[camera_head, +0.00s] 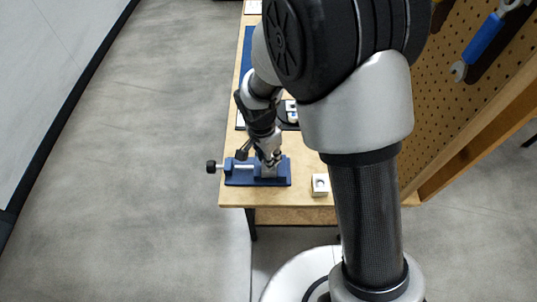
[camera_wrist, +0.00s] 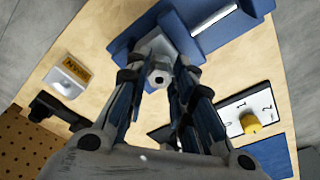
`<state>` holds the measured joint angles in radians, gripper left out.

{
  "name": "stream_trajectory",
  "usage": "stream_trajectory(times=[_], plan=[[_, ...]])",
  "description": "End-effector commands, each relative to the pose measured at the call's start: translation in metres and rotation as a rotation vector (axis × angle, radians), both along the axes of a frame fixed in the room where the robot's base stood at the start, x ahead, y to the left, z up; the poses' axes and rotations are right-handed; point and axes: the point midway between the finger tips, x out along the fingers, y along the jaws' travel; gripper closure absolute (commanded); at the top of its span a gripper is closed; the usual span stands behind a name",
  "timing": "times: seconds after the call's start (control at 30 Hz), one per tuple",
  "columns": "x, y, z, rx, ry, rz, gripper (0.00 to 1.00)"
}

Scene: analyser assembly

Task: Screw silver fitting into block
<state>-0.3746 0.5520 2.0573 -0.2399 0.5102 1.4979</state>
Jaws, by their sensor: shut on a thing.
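My gripper (camera_head: 268,157) points down over the blue vise (camera_head: 240,180) near the table's front edge. In the wrist view my gripper (camera_wrist: 160,80) is shut on the silver fitting (camera_wrist: 160,77), a small round part with a dark hole in its end. A grey block (camera_wrist: 154,46) sits in the vise (camera_wrist: 213,30) just beyond the fitting. The fitting appears in line with the block; I cannot tell how deep it sits in it. In the head view the gripper hides the fitting.
A white block with a hole (camera_head: 320,184) stands right of the vise; the wrist view shows a pale holder with a yellow label (camera_wrist: 76,68). A white panel marked 1 and 2 (camera_wrist: 237,108) has a yellow knob (camera_wrist: 250,124). A pegboard (camera_head: 470,100) rises at right.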

Motion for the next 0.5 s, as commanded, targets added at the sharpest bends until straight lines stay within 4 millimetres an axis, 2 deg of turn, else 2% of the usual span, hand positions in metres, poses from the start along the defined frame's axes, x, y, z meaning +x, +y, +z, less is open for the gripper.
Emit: stream_trajectory(times=[0.23, 0.5], plan=[[0.0012, 0.0007, 0.0006, 0.001, -0.003, -0.017, 1.00], [0.0024, 0.0013, 0.0003, 0.002, -0.003, -0.311, 1.00]])
